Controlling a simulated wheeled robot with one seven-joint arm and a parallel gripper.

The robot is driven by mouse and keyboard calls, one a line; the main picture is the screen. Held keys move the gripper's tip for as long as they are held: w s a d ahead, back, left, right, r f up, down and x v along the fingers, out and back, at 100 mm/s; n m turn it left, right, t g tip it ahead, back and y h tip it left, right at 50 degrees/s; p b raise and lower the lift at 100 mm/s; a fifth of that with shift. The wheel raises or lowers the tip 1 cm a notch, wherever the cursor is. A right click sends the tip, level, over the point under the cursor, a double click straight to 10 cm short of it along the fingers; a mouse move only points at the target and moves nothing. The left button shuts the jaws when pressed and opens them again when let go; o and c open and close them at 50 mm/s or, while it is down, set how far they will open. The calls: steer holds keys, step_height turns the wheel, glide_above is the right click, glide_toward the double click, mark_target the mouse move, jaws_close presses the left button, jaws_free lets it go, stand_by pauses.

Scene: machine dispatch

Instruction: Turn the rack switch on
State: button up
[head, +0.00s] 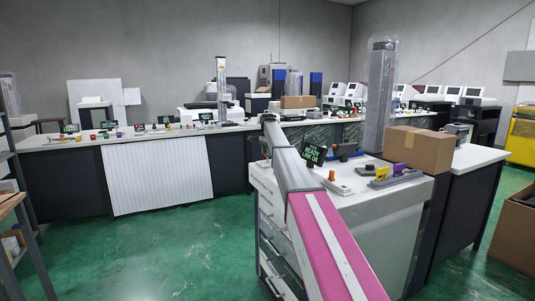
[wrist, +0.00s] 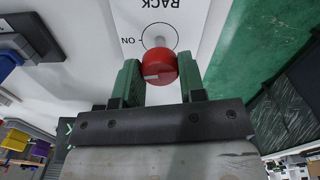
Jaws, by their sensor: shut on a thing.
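The rack switch is a red round knob (wrist: 160,66) on a white panel (wrist: 215,15), seen in the wrist view. It has a small pale mark on its near side and a metal shaft behind it. A thin circle is printed around the shaft. An "ON" label (wrist: 128,41) with a short line stands beside it, upside down in the picture, under larger lettering that looks like "RACK". My gripper (wrist: 159,72) has its two green fingers on either side of the knob, shut on it. In the head view my arm hides the gripper and the knob.
A white-topped cabinet (head: 390,215) carries a green-lettered display (head: 314,153), a cardboard box (head: 418,150) and small fixtures. A long bench (head: 60,142) runs behind. The green floor (head: 180,245) at left is clear. A blue part (wrist: 10,62) shows on a dark plate in the wrist view.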

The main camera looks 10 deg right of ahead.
steer(key=shift+m, duration=1.1)
steer(key=o, duration=0.9)
step_height(320, 180, up, 11)
steer(key=shift+f, duration=0.1)
